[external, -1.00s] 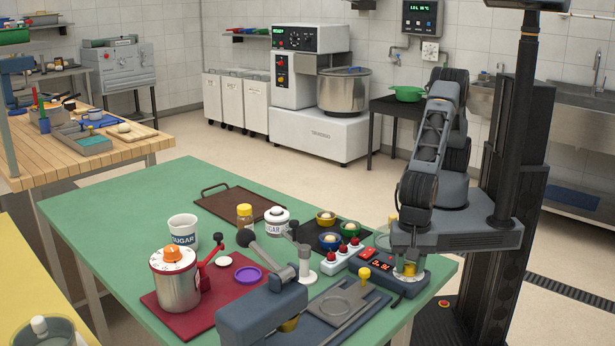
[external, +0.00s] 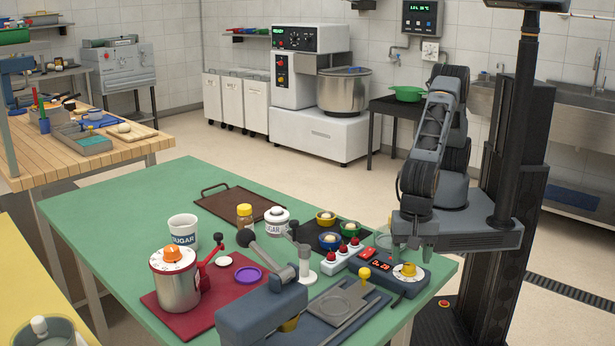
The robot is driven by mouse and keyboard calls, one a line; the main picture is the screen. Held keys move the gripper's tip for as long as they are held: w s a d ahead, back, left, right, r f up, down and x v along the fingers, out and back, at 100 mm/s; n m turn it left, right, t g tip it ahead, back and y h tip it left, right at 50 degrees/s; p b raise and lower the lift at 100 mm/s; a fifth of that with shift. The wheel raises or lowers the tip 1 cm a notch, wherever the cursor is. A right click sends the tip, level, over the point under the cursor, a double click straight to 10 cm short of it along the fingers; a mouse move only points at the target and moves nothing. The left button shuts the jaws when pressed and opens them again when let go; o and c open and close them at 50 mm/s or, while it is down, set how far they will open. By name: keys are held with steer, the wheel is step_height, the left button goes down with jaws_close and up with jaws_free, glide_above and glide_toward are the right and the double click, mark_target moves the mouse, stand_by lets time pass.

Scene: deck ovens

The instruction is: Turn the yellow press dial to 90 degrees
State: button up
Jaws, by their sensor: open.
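The yellow press dial (external: 408,270) sits on a round white face at the right end of the dark blue control box (external: 388,274), near the right corner of the green table. Its pointer angle is too small to read. My gripper (external: 413,246) hangs just above and slightly behind the dial, pointing down, apart from it. It is open and holds nothing. The dial is now in plain view. The red digits on the box's display (external: 381,265) are too small to read surely.
A yellow-knobbed lever (external: 364,274) and a grey press plate (external: 338,304) are in front. Small bowls (external: 330,240) are behind. The green table (external: 130,210) is clear at the left.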

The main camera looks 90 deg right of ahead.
mark_target(410, 265)
step_height(410, 265, up, 11)
steer(key=shift+r, duration=0.15)
stand_by(0.8)
